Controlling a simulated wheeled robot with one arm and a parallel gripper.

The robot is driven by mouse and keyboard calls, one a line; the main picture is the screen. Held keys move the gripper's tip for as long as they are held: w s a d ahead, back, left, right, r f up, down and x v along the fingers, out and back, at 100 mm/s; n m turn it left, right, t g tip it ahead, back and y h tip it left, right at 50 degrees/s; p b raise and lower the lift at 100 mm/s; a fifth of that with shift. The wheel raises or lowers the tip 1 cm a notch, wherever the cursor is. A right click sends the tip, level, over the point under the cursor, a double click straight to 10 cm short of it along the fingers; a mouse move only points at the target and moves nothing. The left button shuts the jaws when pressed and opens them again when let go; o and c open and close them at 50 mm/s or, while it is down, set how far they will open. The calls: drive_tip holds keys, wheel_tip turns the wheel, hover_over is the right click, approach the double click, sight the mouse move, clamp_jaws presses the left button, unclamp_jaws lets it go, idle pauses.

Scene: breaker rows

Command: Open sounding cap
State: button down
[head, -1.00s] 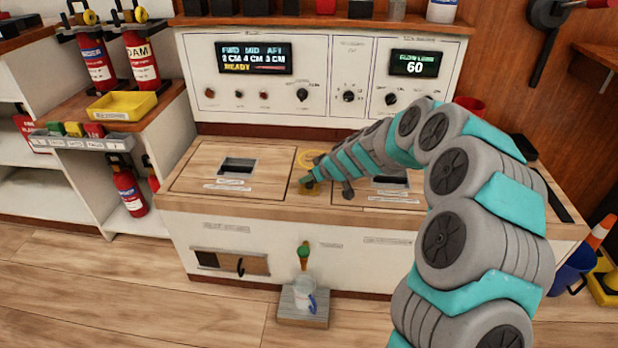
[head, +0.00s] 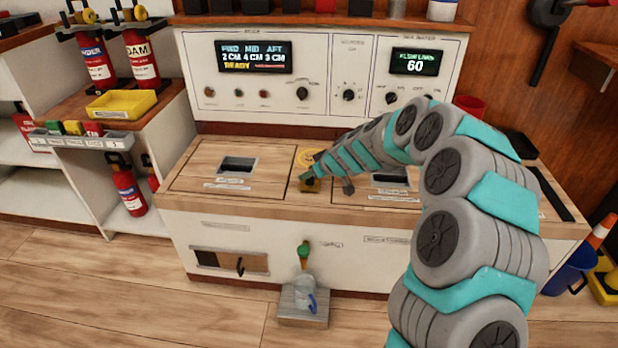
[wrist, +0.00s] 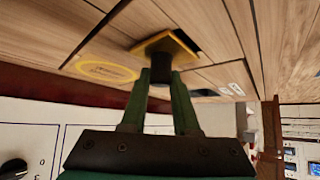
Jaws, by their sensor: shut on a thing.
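The sounding cap (wrist: 157,43) is a yellow square plate with a dark knob (wrist: 160,66), seen in the wrist view at the counter top. A black gap shows along the plate's right edge; I cannot tell how far the plate is raised. My gripper (wrist: 160,76) has its two green fingers shut on the knob. In the head view my gripper (head: 311,176) is at the middle of the counter, and the yellowish cap (head: 307,186) is partly hidden by it.
A yellow oval label (wrist: 106,71) lies on the counter beside the cap. Recessed openings (head: 237,165) flank it. The control panel (head: 320,75) stands behind. Below the counter front, a clear jug (head: 304,291) stands on a small platform under a green-handled tap (head: 303,252).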

drive_tip(key=w, duration=0.1)
drive_tip(key=w+b, duration=0.1)
drive_tip(key=w, duration=0.1)
drive_tip(key=shift+w+d+f+b, duration=0.1)
drive_tip(key=shift+w+f+b, duration=0.15)
drive_tip(key=shift+w+b, duration=0.15)
drive_tip(key=shift+w+r+b, duration=0.2)
drive_tip(key=shift+w+b, duration=0.1)
drive_tip(key=shift+w, duration=0.45)
drive_tip(key=c, duration=0.7)
unclamp_jaws()
drive_tip(key=shift+o, duration=0.2)
drive_tip(key=v, duration=0.6)
drive_tip(key=shift+s+d+r, duration=0.1)
drive_tip(key=shift+d+r, duration=0.1)
drive_tip(key=shift+r, duration=0.1)
drive_tip(key=shift+s+d+r, duration=0.2)
drive_tip(key=shift+s+r, duration=0.15)
